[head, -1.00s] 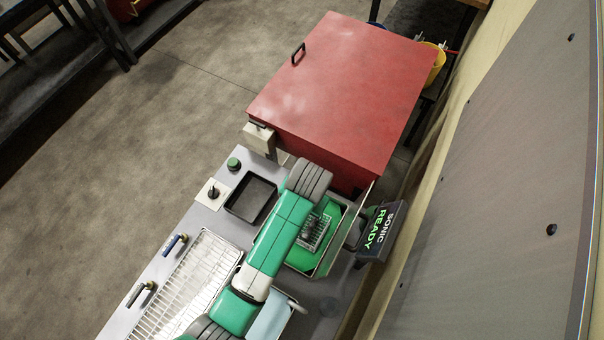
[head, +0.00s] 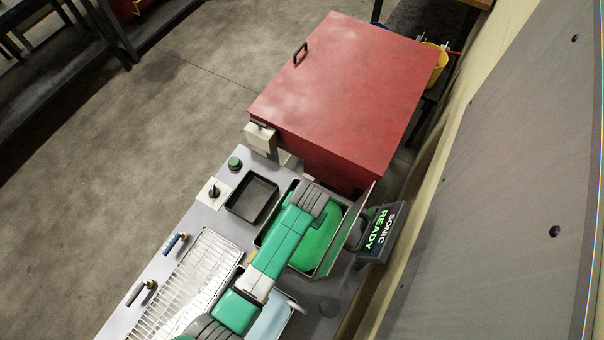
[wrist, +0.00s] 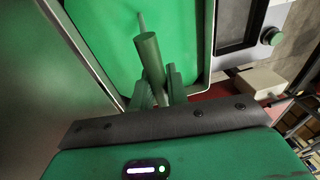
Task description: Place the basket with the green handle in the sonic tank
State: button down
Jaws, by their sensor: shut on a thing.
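The sonic tank (head: 318,245) is open and holds bright green liquid, beside the red cabinet. My arm reaches over its left part and hides my gripper in the head view. In the wrist view my gripper (wrist: 160,90) is shut on the green handle (wrist: 150,55), a dark green cylinder with a thin rod beyond it. The green liquid (wrist: 110,40) fills the view behind the handle. The basket's wire body does not show in either view now; I cannot tell whether it is under the liquid or hidden by my arm.
A raised lid panel (head: 345,235) stands along the tank's right side, near the SONIC READY display (head: 381,228). A black tray (head: 252,198) lies left of the tank. A white wire rack (head: 190,285) is at the front left. The red cabinet (head: 345,90) stands behind.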

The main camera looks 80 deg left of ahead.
jog(key=c, duration=1.8)
grip_release()
jog(key=shift+f, duration=0.15)
jog(key=o, duration=0.4)
jog(key=r, duration=0.4)
jog(key=d+r, duration=0.1)
jog(key=r, duration=0.3)
jog(key=d+r, duration=0.1)
jog(key=r, duration=0.3)
jog(key=shift+w+r+p, duration=0.1)
jog(key=shift+w+p, duration=0.15)
jog(key=shift+p, duration=0.05)
jog(key=f, duration=0.4)
jog(key=a+f, duration=0.1)
jog(key=f, duration=0.3)
jog(key=a+f, duration=0.1)
jog(key=f, duration=0.2)
jog(key=shift+s+f+b, duration=0.25)
jog(key=shift+f+b, duration=0.1)
jog(key=shift+f, duration=0.05)
jog(key=shift+r, duration=0.45)
